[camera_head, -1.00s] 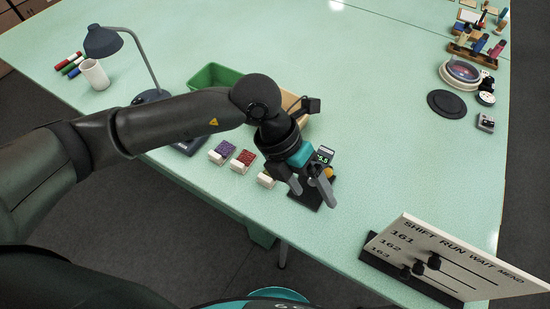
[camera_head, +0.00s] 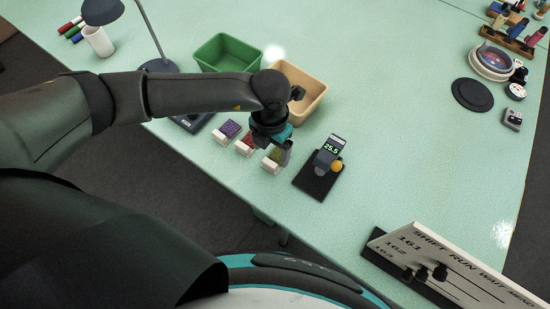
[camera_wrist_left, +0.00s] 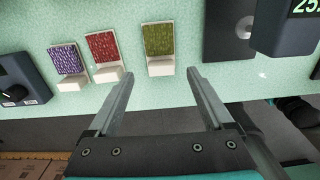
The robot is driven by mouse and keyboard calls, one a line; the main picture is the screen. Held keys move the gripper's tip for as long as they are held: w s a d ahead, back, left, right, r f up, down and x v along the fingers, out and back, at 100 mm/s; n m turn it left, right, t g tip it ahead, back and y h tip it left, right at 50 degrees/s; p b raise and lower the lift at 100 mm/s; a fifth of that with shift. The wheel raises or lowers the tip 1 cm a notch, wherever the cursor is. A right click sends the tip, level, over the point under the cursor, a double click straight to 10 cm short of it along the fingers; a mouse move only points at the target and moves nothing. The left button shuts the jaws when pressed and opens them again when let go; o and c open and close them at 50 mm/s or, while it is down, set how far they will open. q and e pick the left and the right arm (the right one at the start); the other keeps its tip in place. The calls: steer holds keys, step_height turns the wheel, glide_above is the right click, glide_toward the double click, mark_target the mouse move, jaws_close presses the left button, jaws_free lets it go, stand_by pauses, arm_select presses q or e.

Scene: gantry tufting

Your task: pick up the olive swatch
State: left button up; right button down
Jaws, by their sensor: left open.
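The olive swatch (camera_head: 276,154) is the rightmost of the row of swatches, with a white block at its near end. In the left wrist view the olive swatch (camera_wrist_left: 159,39) lies flat beyond my fingertips, and its white block (camera_wrist_left: 161,66) appears between them. My left gripper (camera_wrist_left: 159,72) is open and empty. In the head view my left gripper (camera_head: 281,157) hangs at the olive swatch and partly covers it. I cannot tell its exact height above the table. My right gripper is not in view.
A red swatch (camera_wrist_left: 102,46) and a purple swatch (camera_wrist_left: 66,59) lie to the left. A gauge on a dark base (camera_head: 318,183) stands close on the right. Green (camera_head: 226,55) and tan (camera_head: 303,82) bins stand behind. The table's front edge is near.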

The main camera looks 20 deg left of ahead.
mark_target(271, 161)
arm_select(q)
steer(key=shift+f, duration=0.35)
step_height(271, 161, down, 5)
steer(key=shift+s+r, duration=0.1)
steer(key=shift+r, duration=0.1)
jaws_close()
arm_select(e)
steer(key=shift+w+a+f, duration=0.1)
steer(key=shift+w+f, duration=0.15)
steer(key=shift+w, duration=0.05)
arm_select(q)
steer(key=shift+r, duration=0.1)
